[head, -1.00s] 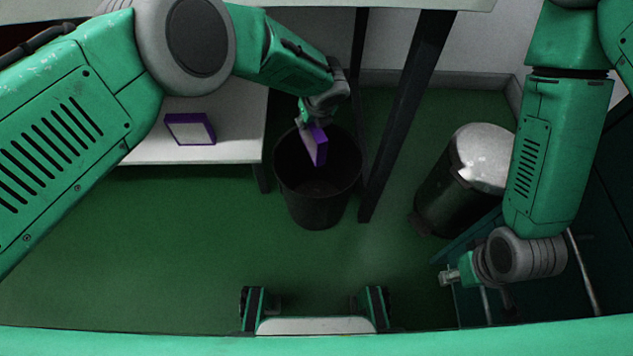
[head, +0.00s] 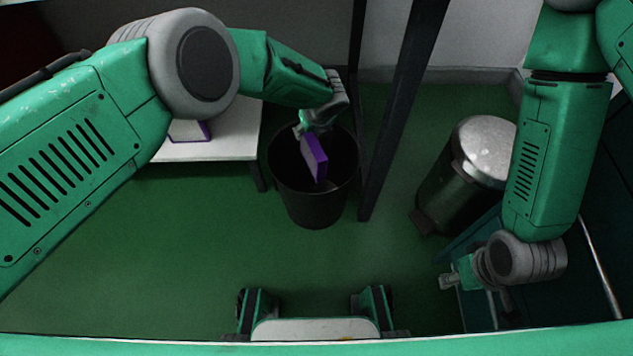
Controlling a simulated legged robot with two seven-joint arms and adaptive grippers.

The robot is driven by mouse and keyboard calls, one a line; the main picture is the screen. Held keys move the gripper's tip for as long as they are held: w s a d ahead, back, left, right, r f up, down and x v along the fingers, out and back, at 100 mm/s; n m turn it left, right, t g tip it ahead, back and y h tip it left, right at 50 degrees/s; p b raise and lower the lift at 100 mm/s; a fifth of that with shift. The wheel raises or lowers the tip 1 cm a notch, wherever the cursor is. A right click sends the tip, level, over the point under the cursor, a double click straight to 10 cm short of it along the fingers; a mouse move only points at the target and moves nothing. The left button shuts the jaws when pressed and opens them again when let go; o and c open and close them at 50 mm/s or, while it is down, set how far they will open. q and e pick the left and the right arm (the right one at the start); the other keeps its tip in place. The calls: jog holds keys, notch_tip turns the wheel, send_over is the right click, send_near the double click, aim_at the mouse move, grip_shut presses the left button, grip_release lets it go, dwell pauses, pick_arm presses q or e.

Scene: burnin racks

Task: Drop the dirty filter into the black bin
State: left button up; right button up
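The filter, a flat block with a purple frame (head: 314,157), hangs tilted from my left gripper (head: 306,133). My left gripper is shut on its upper edge. The filter is over the mouth of the black bin (head: 312,207), an open round bin on the green floor. I cannot tell exactly how deep its lower end sits relative to the rim. My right gripper (head: 447,282) is far to the right, away from the bin; its fingers are small and I cannot tell whether they are open.
Another purple-framed filter (head: 188,131) lies on the white table (head: 235,133) at the left, partly hidden by my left arm. A pedal bin with a silver lid (head: 486,150) stands further right.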

pick_arm(q)
jog(key=shift+a+r, duration=0.1)
jog(key=shift+a, duration=0.05)
pick_arm(e)
jog(key=shift+a, duration=0.15)
pick_arm(q)
jog(key=shift+s+r, duration=0.1)
jog(key=shift+r, duration=0.2)
jog(key=v, duration=1.1)
